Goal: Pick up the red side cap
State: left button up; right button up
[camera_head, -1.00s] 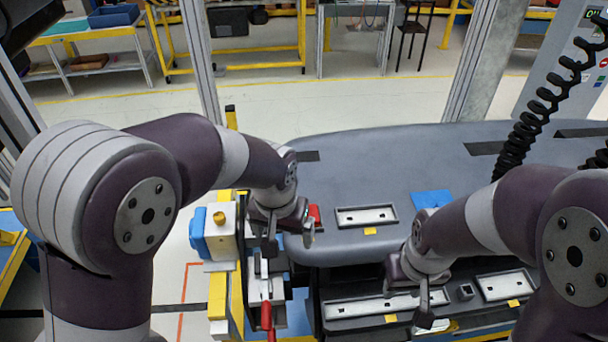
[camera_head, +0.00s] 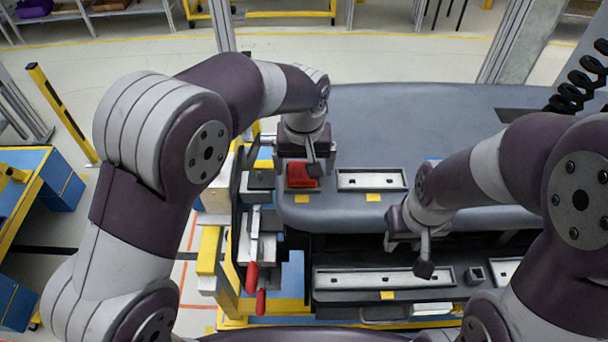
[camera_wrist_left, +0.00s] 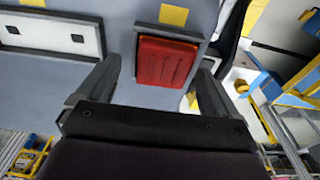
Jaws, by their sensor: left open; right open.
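The red side cap (camera_head: 300,176) sits at the left end of the grey dashboard module (camera_head: 440,125). In the left wrist view the red side cap (camera_wrist_left: 168,61) shows its ribbed face, seated in a grey frame. My left gripper (camera_head: 312,165) is over the cap in the head view. In the left wrist view my left gripper (camera_wrist_left: 155,85) is open, with one finger on each side of the cap in the picture. I cannot tell whether the fingers touch it. My right gripper (camera_head: 424,260) is open and empty over the front of the module, right of the cap.
A silver plate (camera_head: 371,180) lies beside the cap on the module, with a yellow tag below it. A longer silver plate (camera_head: 385,279) lies on the dark front ledge. Red-handled clamps (camera_head: 252,277) stand close by at the left.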

pick_arm(q)
jog(key=shift+s+a+f, duration=0.15)
jog(key=shift+s+a, duration=0.2)
jog(key=shift+w+d+f, duration=0.1)
jog(key=shift+w+d, duration=0.15)
jog(key=shift+w, duration=0.05)
jog(key=c, duration=1.1)
jog(key=shift+s+a, duration=0.1)
jog(key=shift+s, duration=0.05)
jog(key=shift+c, duration=0.2)
